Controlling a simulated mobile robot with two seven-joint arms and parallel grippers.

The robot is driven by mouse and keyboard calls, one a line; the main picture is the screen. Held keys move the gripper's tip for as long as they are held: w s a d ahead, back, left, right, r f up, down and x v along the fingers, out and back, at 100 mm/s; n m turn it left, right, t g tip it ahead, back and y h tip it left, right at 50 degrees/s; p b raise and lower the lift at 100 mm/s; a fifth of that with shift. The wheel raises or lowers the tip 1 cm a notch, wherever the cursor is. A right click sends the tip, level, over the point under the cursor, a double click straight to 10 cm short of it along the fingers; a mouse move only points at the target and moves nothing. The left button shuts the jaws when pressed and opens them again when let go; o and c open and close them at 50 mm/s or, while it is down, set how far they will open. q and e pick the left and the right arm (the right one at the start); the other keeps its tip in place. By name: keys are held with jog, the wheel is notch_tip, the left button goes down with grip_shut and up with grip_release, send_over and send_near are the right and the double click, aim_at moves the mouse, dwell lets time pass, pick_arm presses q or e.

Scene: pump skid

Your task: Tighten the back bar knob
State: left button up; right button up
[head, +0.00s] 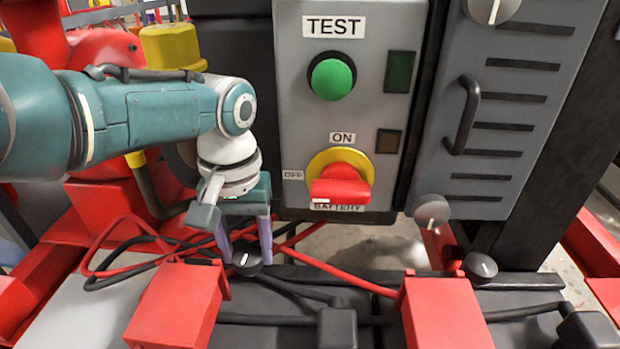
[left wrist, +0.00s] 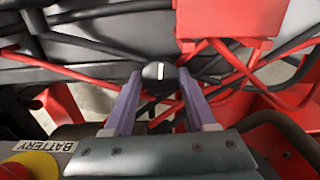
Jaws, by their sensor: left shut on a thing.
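A round black knob with a white pointer line (head: 247,263) sits low on a dark bar behind the red blocks. My left gripper (head: 246,255) reaches down over it, with one purple finger on each side, and is shut on it. In the left wrist view the knob (left wrist: 158,71) sits between the two fingertips, its white line pointing nearly along the fingers. A second, similar black knob (head: 481,266) sits on the bar at the right, clear of my gripper. My right gripper is not in view.
A grey control panel (head: 292,130) with a green button (head: 332,79) and a red battery switch (head: 341,184) stands close right of my left arm. Red blocks (head: 178,303) (head: 446,312) stand in front of the bar. Red and black cables (head: 120,262) run around the knob.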

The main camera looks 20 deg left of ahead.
aim_at(248, 252)
pick_arm(q)
jog(key=o, duration=1.4)
jog(key=shift+r, duration=0.1)
notch_tip(248, 252, up, 8)
jog(key=p, duration=0.6)
jog(key=shift+r, duration=0.25)
jog(key=shift+r+p, duration=0.35)
jog(key=shift+r, duration=0.3)
